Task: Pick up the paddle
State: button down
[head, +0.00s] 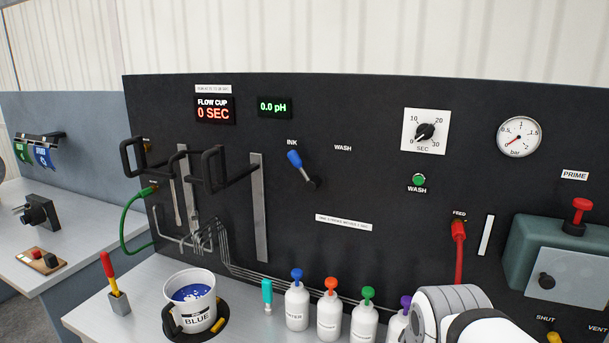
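I cannot tell for certain which thing is the paddle. A thin grey flat-ended tool (178,208) hangs upright against the black panel at the left, near black bracket handles (214,167). A tool with a red and yellow handle (109,272) stands tilted in a small grey holder on the bench, left of the bucket. A white bucket labelled BLUE (190,302), with blue ink inside, sits on a dark round base. Part of my white and grey arm shows at the bottom right, in front of the bottles. My gripper's fingers are out of view.
Several white bottles with coloured caps (297,306) line the bench right of the bucket, with a small teal item (267,295) beside them. A red hose (459,252) and a green-grey machine (556,262) are at the right. The bench front between holder and bucket is narrow.

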aim_at(107, 263)
jog(key=z, duration=0.05)
jog(key=k, duration=1.15)
jog(key=u, duration=0.85)
jog(key=i, duration=1)
jog(key=u, duration=0.45)
